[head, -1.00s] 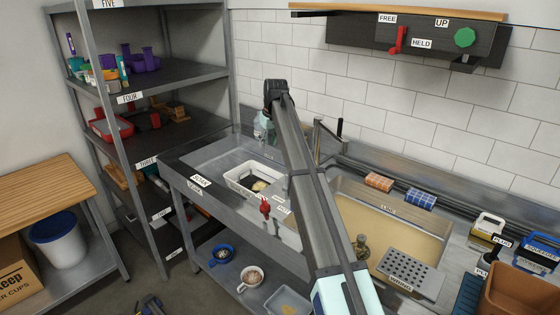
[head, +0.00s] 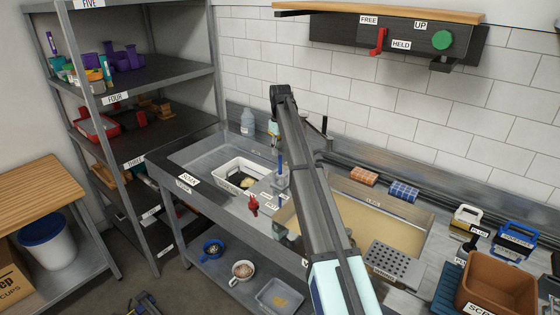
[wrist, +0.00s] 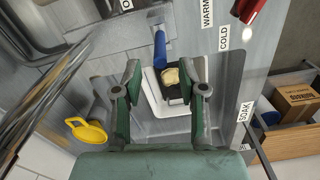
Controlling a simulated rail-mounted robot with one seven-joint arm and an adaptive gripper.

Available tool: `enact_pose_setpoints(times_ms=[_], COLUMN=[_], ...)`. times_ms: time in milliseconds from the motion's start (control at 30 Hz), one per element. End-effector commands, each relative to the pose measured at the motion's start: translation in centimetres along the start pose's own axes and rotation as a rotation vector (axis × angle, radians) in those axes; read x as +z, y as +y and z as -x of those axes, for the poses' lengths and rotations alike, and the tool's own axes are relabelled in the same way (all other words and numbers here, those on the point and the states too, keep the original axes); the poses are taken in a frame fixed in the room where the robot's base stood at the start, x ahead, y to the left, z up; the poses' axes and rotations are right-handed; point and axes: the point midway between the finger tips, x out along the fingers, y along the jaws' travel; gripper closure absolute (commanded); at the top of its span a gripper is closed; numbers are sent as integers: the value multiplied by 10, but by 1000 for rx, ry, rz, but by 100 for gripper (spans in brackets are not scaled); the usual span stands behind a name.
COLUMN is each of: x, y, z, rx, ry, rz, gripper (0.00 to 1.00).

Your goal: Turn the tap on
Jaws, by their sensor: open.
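The tap is mostly hidden behind my arm in the head view. A dark upright piece (head: 324,125), apparently part of it, shows just right of the arm. A blue upright handle (head: 281,161) stands by the sink left of my arm; it also shows in the wrist view (wrist: 160,48), just beyond my fingertips. A red knob or lever (head: 252,205) is at the counter's front edge, and near the WARM and COLD labels in the wrist view (wrist: 246,9). My gripper (wrist: 163,82) is open, its fingers apart over the white tray, with nothing seen held.
A white tray (head: 222,177) with a pale lump sits in the left basin. A yellow object (wrist: 88,131) lies left of my fingers in the wrist view. Sponges, caddies and a brown bin (head: 510,275) crowd the right.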

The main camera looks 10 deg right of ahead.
Motion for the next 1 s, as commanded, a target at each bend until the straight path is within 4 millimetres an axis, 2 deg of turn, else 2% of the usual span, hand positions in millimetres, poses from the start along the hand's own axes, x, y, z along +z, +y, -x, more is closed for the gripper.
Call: enact_pose_setpoints(times_ms=[200, 333, 533, 800, 833, 933, 1000], x=[1, 0, 0, 0, 0, 0, 0], y=[-1, 0, 0, 0, 0, 0, 0], z=[-38, -54, -66, -68, -68, -68, -68], rx=[-1, -1, 0, 0, 0, 0, 0], ry=[-2, -1, 1, 1, 1, 1, 1], rz=[0, 0, 0, 0, 0, 0, 0], gripper=[59, 59, 59, 59, 62, 98, 100])
